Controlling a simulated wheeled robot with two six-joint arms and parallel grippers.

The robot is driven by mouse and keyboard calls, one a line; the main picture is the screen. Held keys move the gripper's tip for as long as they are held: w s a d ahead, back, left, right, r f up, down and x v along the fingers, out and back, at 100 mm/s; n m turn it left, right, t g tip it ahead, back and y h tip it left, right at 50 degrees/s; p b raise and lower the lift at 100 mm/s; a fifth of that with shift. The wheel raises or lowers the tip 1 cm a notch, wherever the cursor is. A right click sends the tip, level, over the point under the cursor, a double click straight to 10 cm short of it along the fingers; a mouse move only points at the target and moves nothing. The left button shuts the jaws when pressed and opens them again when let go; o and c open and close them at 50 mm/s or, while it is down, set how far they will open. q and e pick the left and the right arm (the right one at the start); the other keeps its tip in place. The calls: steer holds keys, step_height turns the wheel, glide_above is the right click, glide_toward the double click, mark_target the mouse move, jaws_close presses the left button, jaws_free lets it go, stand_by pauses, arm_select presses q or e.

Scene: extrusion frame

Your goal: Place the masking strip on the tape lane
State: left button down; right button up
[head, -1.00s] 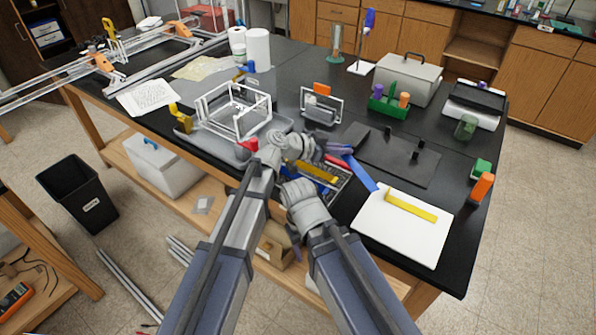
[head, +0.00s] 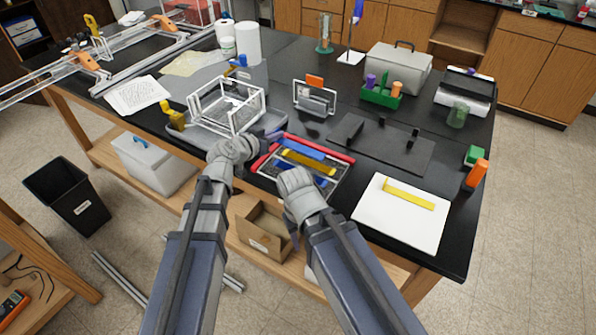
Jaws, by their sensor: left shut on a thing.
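A blue strip (head: 303,148), apparently the masking strip, lies slantwise over or in a wire tray (head: 331,183). My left gripper (head: 273,136) is at the strip's left end and seems shut on it. The fingertips are small and partly hidden by my wrist. A white board (head: 395,226) lies at the table's front right with a yellow band (head: 409,195) across its upper part; I cannot tell if this is the tape lane. My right gripper (head: 296,184) is at the tray's front edge, its fingers hidden behind my wrist.
The tray also shows a yellow strip (head: 308,162) and red bars (head: 322,148). A white wire frame (head: 228,104) stands left of it on a grey tray. A dark plate with black posts (head: 385,146) lies behind the white board. An orange block (head: 476,174) stands at the right edge.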

mark_target(277, 166)
arm_select(q)
steer(key=shift+f+b, duration=5)
steer(key=shift+f, duration=0.1)
steer(key=shift+f, duration=0.15)
steer(key=c, duration=1)
jaws_free()
